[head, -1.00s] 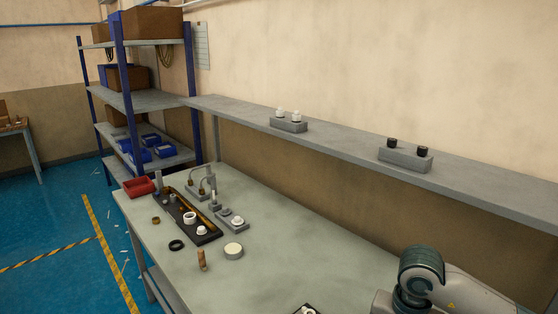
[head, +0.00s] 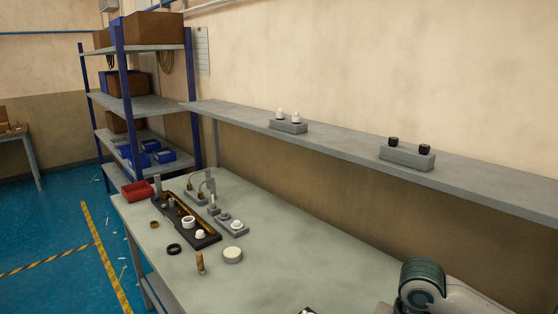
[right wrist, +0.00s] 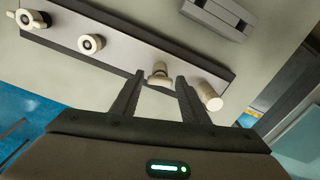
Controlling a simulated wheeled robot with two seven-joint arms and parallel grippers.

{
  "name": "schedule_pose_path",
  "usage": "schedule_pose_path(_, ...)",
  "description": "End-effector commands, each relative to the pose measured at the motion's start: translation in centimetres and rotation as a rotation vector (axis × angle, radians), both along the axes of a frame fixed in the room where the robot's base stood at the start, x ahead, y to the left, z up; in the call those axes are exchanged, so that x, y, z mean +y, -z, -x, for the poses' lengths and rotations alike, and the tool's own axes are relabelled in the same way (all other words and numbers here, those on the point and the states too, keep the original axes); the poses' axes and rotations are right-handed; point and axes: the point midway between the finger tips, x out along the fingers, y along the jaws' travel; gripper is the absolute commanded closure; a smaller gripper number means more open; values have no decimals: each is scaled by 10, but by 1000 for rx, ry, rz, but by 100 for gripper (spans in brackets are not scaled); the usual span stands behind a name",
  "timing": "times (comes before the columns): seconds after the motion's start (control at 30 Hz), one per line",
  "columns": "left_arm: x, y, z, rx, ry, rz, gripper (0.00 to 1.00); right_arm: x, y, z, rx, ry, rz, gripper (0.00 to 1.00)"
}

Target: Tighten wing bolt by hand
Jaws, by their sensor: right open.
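In the right wrist view my right gripper (right wrist: 161,81) is open. Its two dark fingers stand on either side of a small pale wing-shaped fitting (right wrist: 160,70) on a long grey plate with dark edges (right wrist: 130,48). The fitting appears between the fingertips; I cannot tell whether either finger touches it. Another pale winged fitting (right wrist: 32,18) is at the plate's far left end, beside a round ring-like fitting (right wrist: 92,43). A pale cylinder (right wrist: 210,97) is just right of the right finger. In the head view only my right arm shows, at lower right; its fingers are out of view.
A grey slotted block (right wrist: 217,16) lies beyond the plate. In the head view, the workbench (head: 290,245) holds a dark tray (head: 207,240), a white disc (head: 233,254), a black ring (head: 174,249) and a red bin (head: 138,190) on its left part. A grey shelf (head: 340,140) runs above.

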Motion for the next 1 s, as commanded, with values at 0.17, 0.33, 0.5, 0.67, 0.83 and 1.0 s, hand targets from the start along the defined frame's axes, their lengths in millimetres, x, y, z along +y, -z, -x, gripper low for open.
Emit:
schedule_pose_path(0.17, 0, 0, 0, 0, 0, 0, 69, 0, 0, 0, 0, 0, 0, 59)
schedule_pose_path(0.33, 0, 0, 0, 0, 0, 0, 69, 0, 0, 0, 0, 0, 0, 89)
schedule_pose_path(0.5, 0, 0, 0, 0, 0, 0, 69, 0, 0, 0, 0, 1, 0, 89)
schedule_pose_path(0.67, 0, -3, 0, 0, 0, 0, 69, 0, -1, 0, 1, 50, -1, 89)
schedule_pose_path(0.83, 0, -10, 0, 0, 0, 0, 69, 0, -2, 0, 2, 202, -1, 89)
schedule_pose_path(1.0, 0, -16, 0, 0, 0, 0, 69, 0, -1, 1, 3, 351, 1, 89)
